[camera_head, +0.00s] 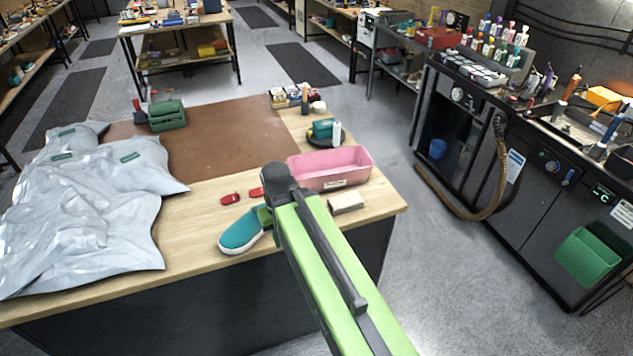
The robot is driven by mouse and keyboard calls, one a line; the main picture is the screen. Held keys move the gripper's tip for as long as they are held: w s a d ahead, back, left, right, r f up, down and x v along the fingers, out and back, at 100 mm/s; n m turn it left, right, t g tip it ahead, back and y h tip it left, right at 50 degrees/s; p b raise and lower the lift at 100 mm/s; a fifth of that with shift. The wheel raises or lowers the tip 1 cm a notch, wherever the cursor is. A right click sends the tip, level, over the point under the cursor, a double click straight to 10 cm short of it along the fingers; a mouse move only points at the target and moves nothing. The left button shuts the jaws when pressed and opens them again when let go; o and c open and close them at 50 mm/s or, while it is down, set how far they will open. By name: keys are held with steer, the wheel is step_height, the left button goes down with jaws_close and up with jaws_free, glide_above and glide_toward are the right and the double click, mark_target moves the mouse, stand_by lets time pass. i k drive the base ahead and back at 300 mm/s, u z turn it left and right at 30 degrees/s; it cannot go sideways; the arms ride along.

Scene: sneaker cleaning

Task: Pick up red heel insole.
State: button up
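Two small red pieces lie flat on the wooden tabletop. One red piece (231,198) lies clear on the bare wood. The other red piece (256,192) lies just to its right, beside the dark joint of my green arm, and may be partly covered by it. They look like the heel insoles, but they are too small to tell apart surely. A teal shoe with a white sole (240,233) lies in front of them, its right end hidden by my arm. My gripper's fingers are not visible; my arm hides that area.
A pink bin (331,168) and a beige block (346,203) stand right of my arm. Silvery bags (80,215) cover the table's left. A brown mat (200,139) lies behind, with a green caddy (167,117). Bare wood (185,220) is free left of the shoe.

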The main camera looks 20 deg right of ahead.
mark_target(256, 193)
steer(key=i, duration=1)
steer(key=z, duration=0.05)
